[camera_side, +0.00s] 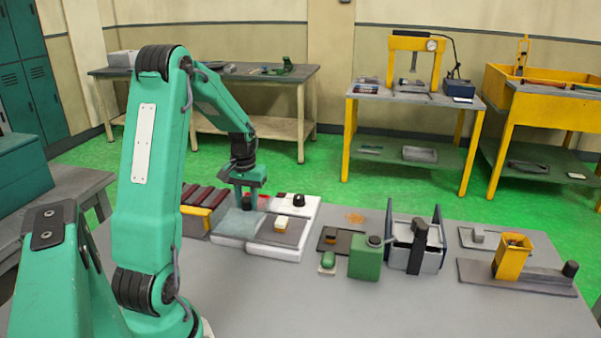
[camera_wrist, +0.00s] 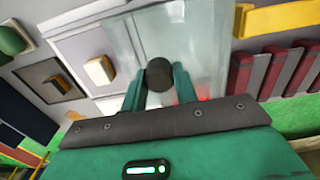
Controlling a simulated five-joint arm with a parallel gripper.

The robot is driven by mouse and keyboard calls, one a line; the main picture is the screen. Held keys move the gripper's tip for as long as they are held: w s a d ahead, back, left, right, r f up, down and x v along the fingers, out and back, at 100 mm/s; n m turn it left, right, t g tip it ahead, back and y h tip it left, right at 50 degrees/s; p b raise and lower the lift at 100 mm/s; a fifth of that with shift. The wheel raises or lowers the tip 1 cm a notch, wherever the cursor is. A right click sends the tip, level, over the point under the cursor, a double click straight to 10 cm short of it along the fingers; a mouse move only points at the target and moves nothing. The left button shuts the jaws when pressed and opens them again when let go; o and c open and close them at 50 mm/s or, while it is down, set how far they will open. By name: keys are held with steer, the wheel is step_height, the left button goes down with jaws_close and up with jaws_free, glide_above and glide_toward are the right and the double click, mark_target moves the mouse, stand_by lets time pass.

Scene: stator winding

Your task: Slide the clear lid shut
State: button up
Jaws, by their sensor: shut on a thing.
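The clear lid (camera_side: 236,223) is a pale see-through plate at the left part of a white machine (camera_side: 275,252) in the side view. It also shows in the wrist view (camera_wrist: 205,35). To its right in the side view is a grey bay with a cream block (camera_side: 290,226), which the lid does not cover. In the wrist view the cream block (camera_wrist: 99,71) lies left of the lid. My gripper (camera_wrist: 160,85) is shut on the lid's round dark knob (camera_wrist: 160,71), one finger on each side.
A rack of dark red bars (camera_side: 203,196) stands close on the lid's left in the side view. A dark dial (camera_side: 298,200) sticks up at the machine's back. A dark plate (camera_side: 335,241), a green canister (camera_side: 365,260) and a grey fixture (camera_side: 429,256) stand to the right.

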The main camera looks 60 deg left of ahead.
steer(key=shift+w+d+f, duration=0.15)
steer(key=shift+w+d, duration=1.8)
steer(key=shift+d, duration=0.25)
steer(key=shift+w+d+f, duration=0.15)
steer(key=shift+w+d, duration=1.8)
steer(key=shift+d, duration=0.2)
steer(key=o, duration=0.7)
steer(key=shift+r, duration=0.1)
steer(key=shift+w+a+r, duration=0.1)
steer(key=shift+r, duration=1.45)
steer(key=shift+w+r, duration=0.1)
steer(key=shift+r, duration=1.45)
